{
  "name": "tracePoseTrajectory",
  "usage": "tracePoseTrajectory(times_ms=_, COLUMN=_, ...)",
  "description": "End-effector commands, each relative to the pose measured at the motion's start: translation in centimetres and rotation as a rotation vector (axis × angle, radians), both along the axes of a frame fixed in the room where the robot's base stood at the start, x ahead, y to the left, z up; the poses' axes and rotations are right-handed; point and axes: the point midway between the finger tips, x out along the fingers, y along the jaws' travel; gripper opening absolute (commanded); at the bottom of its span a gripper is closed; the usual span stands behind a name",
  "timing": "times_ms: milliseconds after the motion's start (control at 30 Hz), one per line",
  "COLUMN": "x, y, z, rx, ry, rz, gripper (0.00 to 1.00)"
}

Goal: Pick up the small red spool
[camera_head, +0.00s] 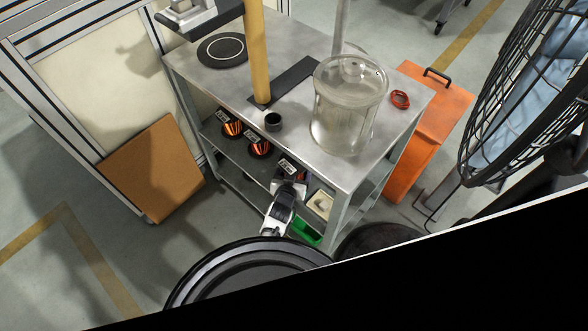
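A small red round thing with a dark middle (400,99) lies on the metal table top (300,110), to the right of the large clear glass jar (345,110). It looks like the small red spool, but it is too small to be sure. My gripper (288,187) is low at the table's front side, by the lower shelf. It is well apart from the red thing, to its lower left. The fingertips are small and dark against the shelf, so their opening does not show clearly.
Copper-wound spools with labels (232,128) stand on the lower shelf (225,145), one close to my gripper. An orange cabinet (420,150) and a large fan (525,95) are at right.

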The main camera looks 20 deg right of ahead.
Motion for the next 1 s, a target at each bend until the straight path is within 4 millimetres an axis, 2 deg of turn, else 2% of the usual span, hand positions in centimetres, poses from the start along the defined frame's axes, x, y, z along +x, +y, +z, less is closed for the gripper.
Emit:
tracePoseTrajectory(times_ms=67, x=-0.1, y=0.0, z=-0.2, rx=0.003, ry=0.004, rz=0.000, gripper=0.62)
tracePoseTrajectory(times_ms=533, x=-0.2, y=0.1, z=-0.5, rx=0.006, ry=0.009, rz=0.001, gripper=0.01)
tracePoseTrajectory(times_ms=867, x=-0.1, y=0.0, z=-0.2, rx=0.004, ry=0.006, rz=0.000, gripper=0.00)
tracePoseTrajectory(times_ms=1000, x=-0.1, y=0.1, z=0.6, rx=0.004, ry=0.004, rz=-0.001, gripper=0.00)
